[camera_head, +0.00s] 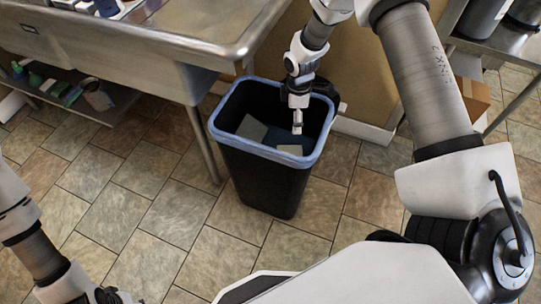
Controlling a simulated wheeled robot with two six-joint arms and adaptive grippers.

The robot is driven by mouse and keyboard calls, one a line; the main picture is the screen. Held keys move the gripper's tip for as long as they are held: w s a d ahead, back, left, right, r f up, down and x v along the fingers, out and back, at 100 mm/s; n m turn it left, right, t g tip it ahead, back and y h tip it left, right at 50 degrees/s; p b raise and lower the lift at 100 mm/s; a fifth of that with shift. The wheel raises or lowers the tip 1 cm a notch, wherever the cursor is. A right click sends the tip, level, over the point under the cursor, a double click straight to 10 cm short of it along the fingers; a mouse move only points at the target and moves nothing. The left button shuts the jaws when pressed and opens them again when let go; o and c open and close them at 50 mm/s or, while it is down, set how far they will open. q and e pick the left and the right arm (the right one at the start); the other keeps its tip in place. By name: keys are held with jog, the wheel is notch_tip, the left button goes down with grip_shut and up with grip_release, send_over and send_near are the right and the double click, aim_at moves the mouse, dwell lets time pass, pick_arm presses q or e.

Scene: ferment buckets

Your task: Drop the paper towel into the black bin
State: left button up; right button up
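The black bin (262,182) stands upright on the tiled floor, with a blue liner folded over its rim. My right gripper (297,128) points down over the bin's opening, with its fingertips inside the rim outline. Its fingers look narrow from this angle, and I cannot tell whether they are open or shut. A small pale piece (290,150) shows just below the fingertips, inside the bin's opening. It may be the paper towel, and it appears apart from the fingers. My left arm is at the lower left, and its gripper is not clearly in view.
A steel sink counter (150,45) stands left of the bin, with a leg (203,145) close to the bin and a lower shelf (75,95) holding bottles. A cardboard box (473,98) and a metal rack with dark containers (483,18) are at right.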

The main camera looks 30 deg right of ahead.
jog(key=shift+r, duration=0.1)
notch_tip(320, 180, up, 12)
dwell(0.6)
